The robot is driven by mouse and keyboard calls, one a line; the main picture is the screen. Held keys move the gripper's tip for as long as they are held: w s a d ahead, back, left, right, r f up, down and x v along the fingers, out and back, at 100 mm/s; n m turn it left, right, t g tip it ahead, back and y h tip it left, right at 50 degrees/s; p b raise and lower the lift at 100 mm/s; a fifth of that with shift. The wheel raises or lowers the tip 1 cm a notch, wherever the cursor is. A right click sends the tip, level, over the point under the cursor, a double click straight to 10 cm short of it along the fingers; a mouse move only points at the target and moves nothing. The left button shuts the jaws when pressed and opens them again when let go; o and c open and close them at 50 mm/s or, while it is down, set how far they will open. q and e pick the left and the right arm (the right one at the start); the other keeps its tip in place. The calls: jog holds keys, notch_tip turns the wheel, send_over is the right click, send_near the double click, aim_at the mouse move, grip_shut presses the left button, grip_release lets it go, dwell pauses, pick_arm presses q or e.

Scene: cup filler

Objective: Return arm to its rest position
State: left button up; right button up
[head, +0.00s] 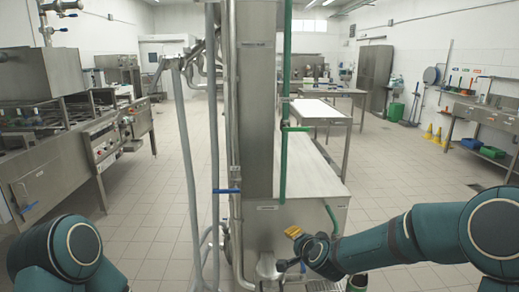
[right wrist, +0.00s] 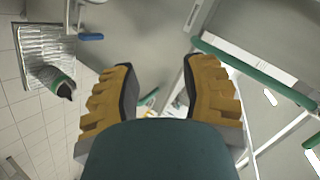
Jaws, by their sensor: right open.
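My right arm (head: 390,245) reaches in from the right of the head view to the lower front of the steel machine. Its gripper (head: 290,247) has yellow-brown fingers and is partly hidden by its own wrist. In the right wrist view the gripper (right wrist: 163,88) has its two fingers wide apart, with nothing held between them. My left arm (head: 70,252) shows only as a rounded teal joint at the lower left; its gripper is out of view.
A dark-and-green object (right wrist: 53,79) is over a metal grate (right wrist: 32,42). Open tiled floor (head: 140,225) lies left.

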jog(key=s+a+f+n+g, duration=0.1)
jog(key=s+f+n+g, duration=0.35)
jog(key=s+f, duration=0.85)
jog(key=s+f+n+g, duration=0.2)
jog(key=s+f, duration=0.4)
jog(key=s, duration=0.2)
jog(key=s+f+n+g+y, duration=0.1)
jog(key=s+f+n+g, duration=0.1)
jog(key=s+f, duration=0.4)
jog(key=s+g, duration=0.1)
jog(key=s, duration=0.2)
jog(key=shift+s+a+f+g, duration=0.25)
jog(key=shift+s+g, duration=0.05)
jog(key=shift+g, duration=0.05)
